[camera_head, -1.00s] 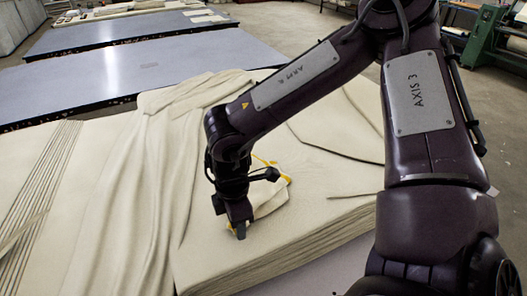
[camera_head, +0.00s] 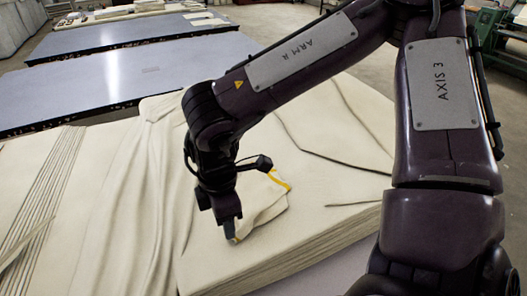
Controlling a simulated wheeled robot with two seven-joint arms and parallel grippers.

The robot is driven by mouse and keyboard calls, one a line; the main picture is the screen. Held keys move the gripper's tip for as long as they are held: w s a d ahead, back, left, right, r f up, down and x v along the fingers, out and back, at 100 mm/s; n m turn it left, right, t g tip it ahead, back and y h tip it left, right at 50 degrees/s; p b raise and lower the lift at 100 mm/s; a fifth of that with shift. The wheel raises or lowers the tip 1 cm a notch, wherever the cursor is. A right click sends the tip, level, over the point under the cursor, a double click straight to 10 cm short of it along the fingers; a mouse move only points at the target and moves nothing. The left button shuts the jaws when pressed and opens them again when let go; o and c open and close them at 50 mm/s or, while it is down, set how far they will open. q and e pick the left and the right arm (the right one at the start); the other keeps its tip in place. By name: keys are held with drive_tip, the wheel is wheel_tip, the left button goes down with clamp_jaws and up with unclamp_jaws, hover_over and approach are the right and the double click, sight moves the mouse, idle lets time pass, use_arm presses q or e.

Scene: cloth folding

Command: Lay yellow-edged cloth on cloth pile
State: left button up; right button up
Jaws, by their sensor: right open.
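The yellow-edged cloth (camera_head: 262,208) lies on the front part of the cloth pile (camera_head: 290,262). It is cream, and a yellow strip shows along its upper right edge, with a little yellow near my fingertips. Part of it is hidden behind my right gripper and wrist. The pile is a thick stack of cream layers with its front side visible. My right gripper (camera_head: 231,231) points down at the lower left corner of the yellow-edged cloth. It is open, close to the cloth; whether it touches is not clear. My left gripper is not in view.
Loose, wrinkled cream cloth (camera_head: 140,200) drapes to the left of the pile, beside folded layers at far left. Blue-grey tables (camera_head: 130,75) stand behind. Green machinery (camera_head: 504,40) is at the back right. My right arm covers much of the right side.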

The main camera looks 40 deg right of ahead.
drive_tip(key=shift+a+r, duration=0.1)
drive_tip(key=shift+r, duration=0.15)
drive_tip(key=shift+f, duration=0.1)
drive_tip(key=c, duration=0.3)
drive_tip(key=shift+w+d+f, duration=0.1)
drive_tip(key=shift+d+f, duration=0.05)
drive_tip(key=shift+d, duration=0.35)
drive_tip(key=shift+c, duration=1.4)
drive_tip(key=d, duration=0.2)
drive_tip(key=w+d+f, duration=0.1)
drive_tip(key=d, duration=0.1)
drive_tip(key=d+f, duration=0.1)
drive_tip(key=shift+w+d+f, duration=0.15)
drive_tip(key=shift+w+d, duration=0.05)
drive_tip(key=shift+d, duration=0.2)
clamp_jaws()
drive_tip(key=shift+d+f, duration=0.2)
drive_tip(key=shift+f, duration=0.35)
drive_tip(key=shift+d+f, duration=0.2)
drive_tip(key=shift+f, duration=0.3)
drive_tip(key=shift+w+a+f, duration=0.1)
drive_tip(key=shift+f, duration=0.4)
